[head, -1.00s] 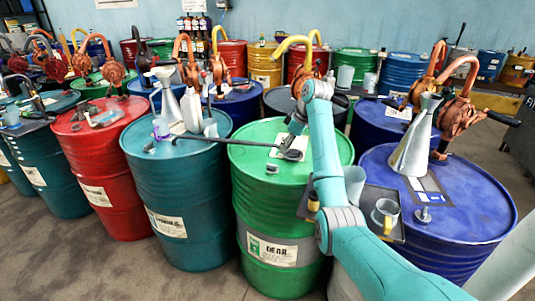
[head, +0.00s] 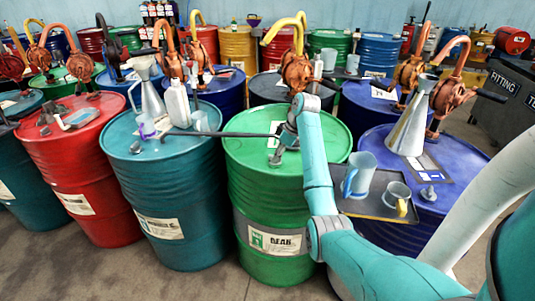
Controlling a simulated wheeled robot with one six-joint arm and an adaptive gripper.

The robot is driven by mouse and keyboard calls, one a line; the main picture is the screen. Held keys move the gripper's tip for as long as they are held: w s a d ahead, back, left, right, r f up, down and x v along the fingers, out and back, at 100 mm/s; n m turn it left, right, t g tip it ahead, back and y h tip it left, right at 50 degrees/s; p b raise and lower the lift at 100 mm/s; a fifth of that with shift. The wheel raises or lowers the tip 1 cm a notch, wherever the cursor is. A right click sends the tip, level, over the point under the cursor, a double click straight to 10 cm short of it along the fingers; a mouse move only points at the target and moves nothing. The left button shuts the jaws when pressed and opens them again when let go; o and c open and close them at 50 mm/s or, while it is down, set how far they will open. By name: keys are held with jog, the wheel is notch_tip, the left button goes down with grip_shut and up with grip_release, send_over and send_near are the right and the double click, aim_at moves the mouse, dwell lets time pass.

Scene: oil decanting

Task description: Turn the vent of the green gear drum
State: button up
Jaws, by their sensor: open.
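The green gear drum (head: 270,185) stands in the middle of the head view, with a white label on its front. My gripper (head: 280,150) is over the front half of its lid, pointing down. Its dark fingers are small, and I take them as open. A small grey fitting, which looks like the vent (head: 275,158), shows at the fingertips. The fingers partly hide it, and I cannot tell whether they touch it. A long dark bar (head: 222,134) reaches from the teal drum to the gripper; its right end is partly hidden.
The teal drum (head: 165,200) on the left carries a funnel (head: 150,92) and a white bottle (head: 178,105). An orange pump (head: 297,70) rises behind.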

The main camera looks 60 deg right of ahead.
jog(key=shift+w+f, duration=0.1)
jog(key=shift+f, duration=0.15)
grip_shut()
